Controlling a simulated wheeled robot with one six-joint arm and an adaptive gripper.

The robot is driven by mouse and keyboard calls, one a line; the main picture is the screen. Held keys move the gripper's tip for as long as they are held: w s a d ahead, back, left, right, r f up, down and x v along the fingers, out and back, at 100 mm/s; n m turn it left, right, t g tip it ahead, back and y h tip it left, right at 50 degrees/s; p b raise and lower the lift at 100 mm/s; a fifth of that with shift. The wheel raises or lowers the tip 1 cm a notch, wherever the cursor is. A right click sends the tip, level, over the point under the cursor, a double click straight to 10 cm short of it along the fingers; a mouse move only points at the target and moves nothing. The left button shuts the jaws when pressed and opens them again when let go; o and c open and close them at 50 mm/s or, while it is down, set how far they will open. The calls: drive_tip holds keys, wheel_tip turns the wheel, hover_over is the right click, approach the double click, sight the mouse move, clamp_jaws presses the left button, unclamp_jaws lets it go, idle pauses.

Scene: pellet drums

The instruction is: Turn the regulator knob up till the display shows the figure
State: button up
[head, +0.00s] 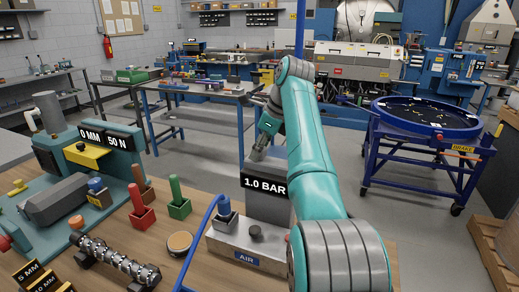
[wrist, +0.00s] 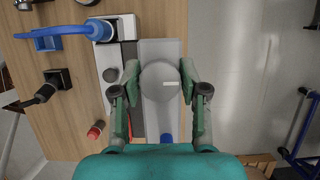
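The display (head: 265,187) on the front of a grey housing (head: 268,208) reads 1.0 BAR. In the wrist view a round grey knob (wrist: 160,90) with a pale tick mark lies on the grey housing (wrist: 160,50). My gripper (wrist: 159,75) is open, with one finger on each side of the knob. The gaps look small, and I cannot tell whether the fingers touch it. In the head view my gripper (head: 257,153) points down over the top of the housing, and the knob is not clearly visible there.
A base marked AIR (head: 246,258) carries a blue-capped fitting (head: 224,207) with a blue hose and a small dark knob (head: 255,232).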

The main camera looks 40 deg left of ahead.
drive_tip(key=c, duration=0.5)
drive_tip(key=shift+m, duration=0.3)
drive_tip(key=m+t, duration=0.2)
drive_tip(key=m, duration=0.2)
drive_tip(key=shift+m, duration=0.3)
drive_tip(key=m, duration=0.2)
drive_tip(key=m+t, duration=0.1)
drive_tip(key=m, duration=0.1)
drive_tip(key=shift+m+t+h, duration=0.3)
drive_tip(key=shift+m+h, duration=0.1)
drive_tip(key=o, duration=1.2)
drive_tip(key=shift+c, duration=0.2)
